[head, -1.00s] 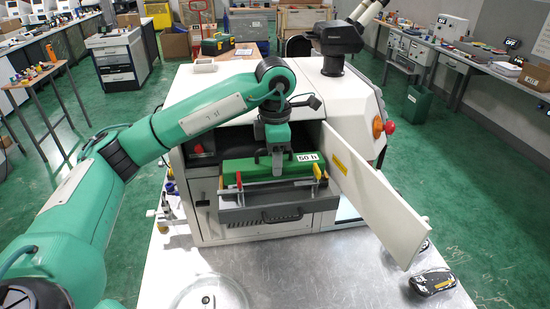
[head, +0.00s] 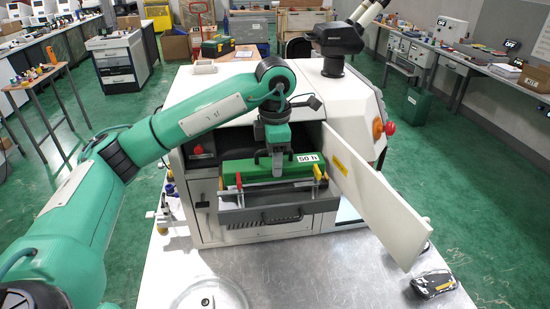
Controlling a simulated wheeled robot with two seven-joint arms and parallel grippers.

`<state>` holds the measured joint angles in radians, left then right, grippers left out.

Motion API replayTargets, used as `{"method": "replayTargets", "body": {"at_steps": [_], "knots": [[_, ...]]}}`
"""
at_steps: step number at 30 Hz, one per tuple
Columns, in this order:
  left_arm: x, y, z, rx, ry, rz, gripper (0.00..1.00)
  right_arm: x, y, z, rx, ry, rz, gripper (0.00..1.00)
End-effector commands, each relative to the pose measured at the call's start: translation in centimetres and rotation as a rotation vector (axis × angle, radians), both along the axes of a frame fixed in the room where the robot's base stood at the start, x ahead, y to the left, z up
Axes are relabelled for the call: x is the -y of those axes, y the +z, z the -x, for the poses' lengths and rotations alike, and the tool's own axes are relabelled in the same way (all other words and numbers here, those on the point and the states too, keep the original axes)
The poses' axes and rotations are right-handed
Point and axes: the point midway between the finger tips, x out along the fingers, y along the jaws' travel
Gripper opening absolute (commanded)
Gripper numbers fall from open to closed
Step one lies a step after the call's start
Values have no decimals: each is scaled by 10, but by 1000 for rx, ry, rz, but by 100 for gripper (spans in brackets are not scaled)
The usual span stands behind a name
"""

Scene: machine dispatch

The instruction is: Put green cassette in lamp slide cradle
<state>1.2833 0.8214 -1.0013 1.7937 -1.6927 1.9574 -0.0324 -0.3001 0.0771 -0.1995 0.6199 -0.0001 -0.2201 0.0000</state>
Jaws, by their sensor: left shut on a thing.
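The green cassette (head: 250,171), a long block with a white "50 h" label, sits level at the pulled-out grey cradle (head: 262,212) on the front of the white machine. A red clip stands at the cradle's left end and yellow and red clips at its right. My left gripper (head: 277,168) points down and is shut on the cassette's dark top handle. Whether the cassette rests fully on the cradle cannot be told from this angle. My right gripper is not in view.
The white machine (head: 225,93) stands on a metal table (head: 300,270). Its open door panel (head: 375,190) sticks out to the right of the cradle. A round clear dish (head: 208,295) lies at the front left and a dark device (head: 433,283) at the right.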

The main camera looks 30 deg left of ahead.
Motion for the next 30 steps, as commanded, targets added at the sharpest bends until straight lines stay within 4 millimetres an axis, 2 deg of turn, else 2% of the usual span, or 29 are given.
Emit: {"method": "replayTargets", "body": {"at_steps": [30], "knots": [[0,-20,0,1,0,0,10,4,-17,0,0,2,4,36]]}}
